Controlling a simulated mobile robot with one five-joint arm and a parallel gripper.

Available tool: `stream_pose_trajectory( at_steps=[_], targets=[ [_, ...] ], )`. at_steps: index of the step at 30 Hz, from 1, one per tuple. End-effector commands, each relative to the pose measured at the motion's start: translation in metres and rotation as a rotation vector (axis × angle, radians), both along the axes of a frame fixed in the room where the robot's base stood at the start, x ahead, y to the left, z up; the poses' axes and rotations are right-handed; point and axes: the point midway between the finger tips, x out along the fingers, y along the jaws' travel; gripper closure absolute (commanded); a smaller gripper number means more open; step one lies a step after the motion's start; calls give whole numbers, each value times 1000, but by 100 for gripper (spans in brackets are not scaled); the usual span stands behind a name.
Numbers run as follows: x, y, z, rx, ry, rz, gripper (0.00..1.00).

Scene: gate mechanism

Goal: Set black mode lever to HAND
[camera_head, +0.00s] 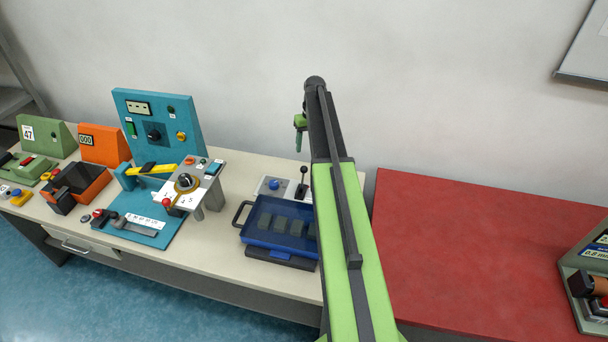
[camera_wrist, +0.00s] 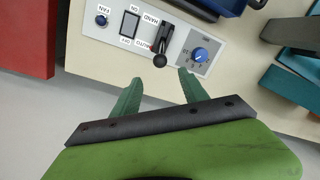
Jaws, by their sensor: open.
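The black mode lever (camera_wrist: 161,50) stands on a light grey panel (camera_wrist: 118,42), in a slot beside the HAND and AUTO labels. In the wrist view its ball end is towards my gripper, nearer AUTO than HAND. The lever also shows in the head view (camera_head: 303,175), partly beside my arm. My gripper (camera_wrist: 160,77) is open and empty, its two green fingers apart. The ball appears just ahead of the gap between the fingertips; I see no contact. In the head view my gripper (camera_head: 299,143) hangs above the panel, partly hidden by my arm.
The panel also has a blue knob (camera_wrist: 199,54), an ON/OFF rocker (camera_wrist: 129,24) and a FAN button (camera_wrist: 101,19). A blue tray (camera_head: 272,240) sits in front of the panel. A teal station (camera_head: 160,120) stands left; a red table (camera_head: 470,250) is right.

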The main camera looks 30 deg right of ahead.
Motion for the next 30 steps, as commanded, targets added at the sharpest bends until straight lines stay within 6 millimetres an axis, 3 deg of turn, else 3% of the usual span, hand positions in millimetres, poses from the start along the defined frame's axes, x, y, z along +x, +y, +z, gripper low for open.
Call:
stream_pose_trajectory(
  at_steps=[1,12,15,26,30],
  targets=[
    [0,1,-22,0,0,0,48],
    [2,10,-95,0,0,0,48],
    [3,11,-107,0,0,0,48],
    [3,13,-109,0,0,1,50],
    [4,13,-109,0,0,1,68]
  ],
)
